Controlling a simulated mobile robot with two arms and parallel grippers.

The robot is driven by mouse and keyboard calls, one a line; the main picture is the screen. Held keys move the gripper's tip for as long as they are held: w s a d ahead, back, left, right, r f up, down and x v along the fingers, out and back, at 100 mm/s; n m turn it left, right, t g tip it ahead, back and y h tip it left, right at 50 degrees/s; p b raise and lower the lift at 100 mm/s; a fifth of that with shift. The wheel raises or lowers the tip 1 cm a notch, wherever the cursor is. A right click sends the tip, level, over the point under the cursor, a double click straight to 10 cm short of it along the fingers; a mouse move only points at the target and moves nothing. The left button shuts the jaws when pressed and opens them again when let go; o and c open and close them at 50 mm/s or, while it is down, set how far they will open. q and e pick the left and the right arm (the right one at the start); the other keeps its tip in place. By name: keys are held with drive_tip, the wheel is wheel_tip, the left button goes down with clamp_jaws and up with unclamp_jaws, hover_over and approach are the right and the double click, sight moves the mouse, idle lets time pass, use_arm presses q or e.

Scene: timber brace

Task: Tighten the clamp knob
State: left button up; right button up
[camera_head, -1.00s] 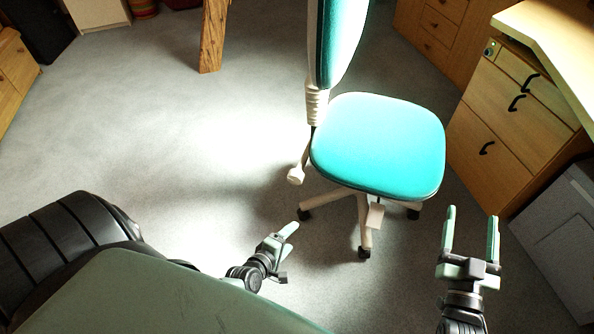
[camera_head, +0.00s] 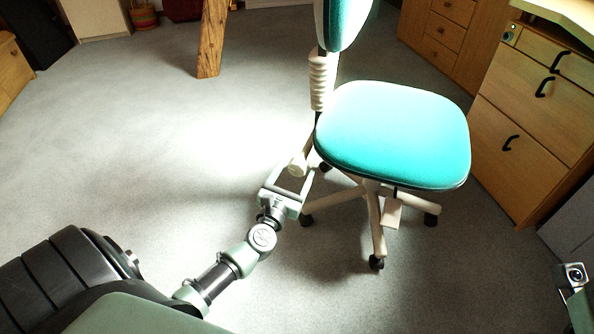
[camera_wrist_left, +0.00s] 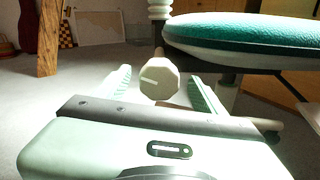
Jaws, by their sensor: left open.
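The clamp knob (camera_wrist_left: 160,80) is a pale, many-sided knob with a light line on its face. It sits beside the chair's back post, and in the head view it shows as a small pale piece (camera_head: 298,165). My left gripper (camera_head: 290,178) is open at the knob. In the left wrist view its two pale green fingers stand apart, one on each side of the knob, with gaps visible. Contact cannot be made out. The chair (camera_head: 395,135) has a teal seat and a ribbed white post. My right gripper's fingers are not visible.
The chair's wheeled base (camera_head: 375,215) stands on grey carpet near my left gripper. A wooden drawer cabinet (camera_head: 530,110) is at the right, and a timber post (camera_head: 211,40) stands behind. The carpet at the left is clear.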

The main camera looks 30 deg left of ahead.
sight(305, 149)
use_arm(q)
drive_tip(key=shift+x, duration=1.2)
drive_tip(key=shift+c, duration=0.3)
drive_tip(key=c, duration=1.3)
